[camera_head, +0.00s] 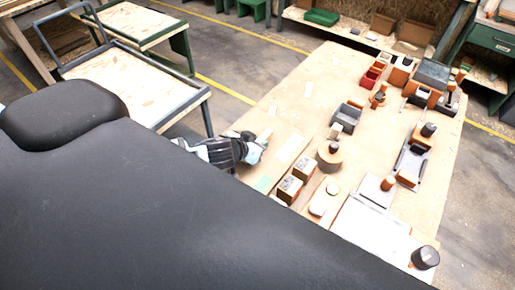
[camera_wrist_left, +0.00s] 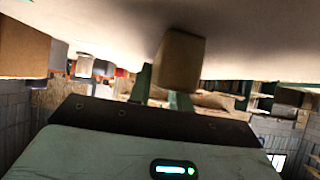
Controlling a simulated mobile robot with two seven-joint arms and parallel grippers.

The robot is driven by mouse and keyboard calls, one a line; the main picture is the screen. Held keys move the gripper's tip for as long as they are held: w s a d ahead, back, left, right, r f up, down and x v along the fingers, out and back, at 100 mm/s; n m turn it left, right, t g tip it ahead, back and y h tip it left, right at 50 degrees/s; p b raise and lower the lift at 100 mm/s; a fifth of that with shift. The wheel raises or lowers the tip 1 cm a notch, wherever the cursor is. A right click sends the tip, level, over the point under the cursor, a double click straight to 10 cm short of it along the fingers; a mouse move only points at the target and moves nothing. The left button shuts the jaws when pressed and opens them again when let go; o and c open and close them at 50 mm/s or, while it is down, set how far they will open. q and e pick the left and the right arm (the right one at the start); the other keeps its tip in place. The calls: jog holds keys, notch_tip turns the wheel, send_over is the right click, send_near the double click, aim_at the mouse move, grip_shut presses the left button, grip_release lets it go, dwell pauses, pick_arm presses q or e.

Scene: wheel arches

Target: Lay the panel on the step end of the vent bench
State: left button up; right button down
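A wooden-topped bench (camera_head: 300,110) carries many parts; I cannot tell which end is the step end. A pale flat strip (camera_head: 290,148) lies on it just right of my left gripper (camera_head: 262,140); I cannot tell whether it is the panel. The left gripper is low over the bench's left edge, its fingertips small and unclear. In the left wrist view, which looks upside down, a brown block-like thing (camera_wrist_left: 180,60) stands out ahead of the gripper body, against the pale surface at the top. Whether the fingers hold it is unclear. My right gripper is not in view.
Two speckled blocks (camera_head: 289,189) and a round wooden piece (camera_head: 329,156) stand close right of the gripper. Grey and orange fixtures (camera_head: 411,160) line the bench's right side. A grey-framed cart (camera_head: 130,85) stands left. The bench's upper left surface is fairly clear.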

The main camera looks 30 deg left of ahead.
pick_arm(q)
grip_shut()
jog(key=shift+r, duration=0.1)
jog(key=shift+r, duration=0.1)
jog(key=shift+r, duration=0.6)
notch_tip(320, 180, up, 2)
jog(key=shift+r, duration=0.15)
jog(key=s+a, duration=0.2)
jog(key=a, duration=0.2)
jog(key=s+a+r, duration=0.1)
jog(key=s+a, duration=0.2)
jog(key=a, duration=0.2)
jog(key=s+a, duration=0.3)
jog(key=a, duration=0.1)
jog(key=shift+s+a+r, duration=0.15)
jog(key=shift+a, duration=0.2)
